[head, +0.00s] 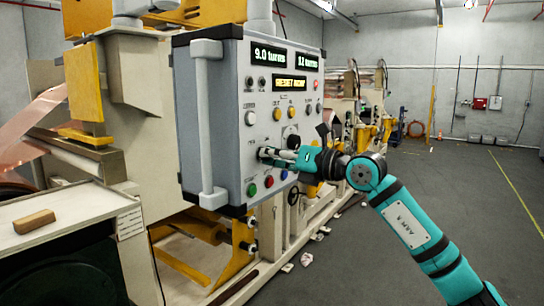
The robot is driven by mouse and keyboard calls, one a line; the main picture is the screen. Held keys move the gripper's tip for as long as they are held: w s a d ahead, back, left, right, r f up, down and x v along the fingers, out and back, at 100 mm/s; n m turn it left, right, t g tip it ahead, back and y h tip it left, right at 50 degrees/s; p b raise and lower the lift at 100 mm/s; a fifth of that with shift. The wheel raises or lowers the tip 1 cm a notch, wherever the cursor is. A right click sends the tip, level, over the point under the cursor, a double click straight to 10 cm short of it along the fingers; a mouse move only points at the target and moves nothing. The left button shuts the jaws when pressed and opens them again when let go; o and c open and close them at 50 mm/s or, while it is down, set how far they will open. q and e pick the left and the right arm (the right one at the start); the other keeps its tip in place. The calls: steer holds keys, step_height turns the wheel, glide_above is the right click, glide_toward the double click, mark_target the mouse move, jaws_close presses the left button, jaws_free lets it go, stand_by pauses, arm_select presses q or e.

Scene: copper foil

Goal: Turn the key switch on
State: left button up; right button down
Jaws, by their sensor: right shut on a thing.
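A grey control box (232,100) with a light front panel fills the middle of the head view. It carries lit displays, rows of buttons and knobs. My right gripper (266,154) reaches in from the right and its fingers are shut at the lower left part of the panel. They close on what appears to be the key switch, which the fingertips hide almost wholly. Its turn position cannot be read. A green button, a red button and a blue button (268,181) sit just below the fingers. My left gripper is out of view.
A vertical grey handle (204,125) stands out from the box's left edge. A machine with copper foil (40,110) and yellow parts stands behind at left. A brown block (34,222) lies on a white-topped cabinet (85,215) at lower left. The floor at right is open.

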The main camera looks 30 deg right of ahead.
stand_by(0.3)
steer(key=c, duration=1.5)
jaws_free()
steer(key=v, duration=1.2)
steer(key=shift+f, duration=0.1)
